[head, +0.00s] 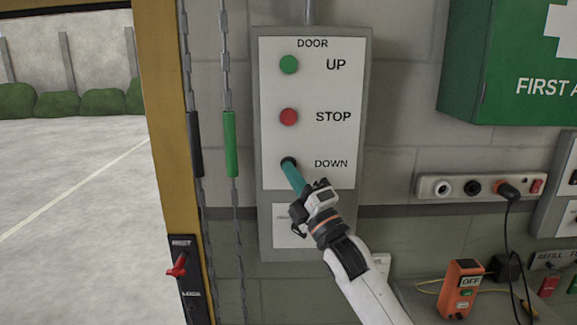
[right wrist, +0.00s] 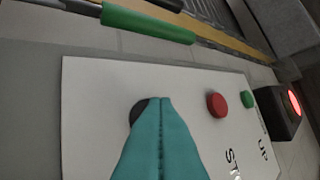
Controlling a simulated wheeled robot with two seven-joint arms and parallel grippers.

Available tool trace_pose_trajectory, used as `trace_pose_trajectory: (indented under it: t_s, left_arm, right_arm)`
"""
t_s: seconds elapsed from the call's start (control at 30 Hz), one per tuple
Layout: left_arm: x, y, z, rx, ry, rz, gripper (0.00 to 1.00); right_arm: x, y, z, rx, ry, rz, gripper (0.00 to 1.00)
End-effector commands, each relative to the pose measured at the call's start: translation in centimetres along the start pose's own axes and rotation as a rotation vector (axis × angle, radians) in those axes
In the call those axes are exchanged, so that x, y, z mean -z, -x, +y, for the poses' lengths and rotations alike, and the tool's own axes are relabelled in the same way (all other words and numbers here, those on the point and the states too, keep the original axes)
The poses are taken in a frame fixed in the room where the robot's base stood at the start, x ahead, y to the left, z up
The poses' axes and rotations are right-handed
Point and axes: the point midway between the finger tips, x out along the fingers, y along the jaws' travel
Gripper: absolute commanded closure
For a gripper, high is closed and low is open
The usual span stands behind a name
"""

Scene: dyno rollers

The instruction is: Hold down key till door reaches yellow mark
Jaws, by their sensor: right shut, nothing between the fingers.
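The door control panel (head: 345,90) is a white plate in a grey box on the block wall, with a green UP button (head: 289,64), a red STOP button (head: 289,117) and a black DOWN button (head: 287,161). My right gripper (head: 290,168) is shut and empty, its teal fingertips over the DOWN button and seemingly touching it. In the right wrist view the fingertips (right wrist: 152,100) cover most of the black button (right wrist: 135,112). How far the button is pressed cannot be told. The door and a yellow mark are not clearly seen. My left gripper is not in view.
A yellow door frame (head: 165,130) and hanging chains with black (head: 195,145) and green (head: 229,145) sleeves are left of the panel. A red light (right wrist: 294,102) glows in the right wrist view. A socket strip (head: 455,187) and orange device (head: 463,285) are at right.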

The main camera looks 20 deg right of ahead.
Motion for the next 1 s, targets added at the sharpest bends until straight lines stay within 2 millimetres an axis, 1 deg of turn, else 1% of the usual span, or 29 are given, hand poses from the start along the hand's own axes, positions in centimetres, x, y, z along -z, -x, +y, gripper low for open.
trace_pose_trajectory:
  t_s: [0.73, 1.0]
  left_arm:
    - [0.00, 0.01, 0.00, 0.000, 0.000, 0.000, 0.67]
    - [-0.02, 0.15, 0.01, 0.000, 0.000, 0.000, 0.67]
  right_arm:
    - [0.02, 0.02, 0.03, -0.001, 0.000, 0.001, 1.00]
    - [-0.53, 0.78, -0.49, -0.001, 0.001, 0.000, 1.00]
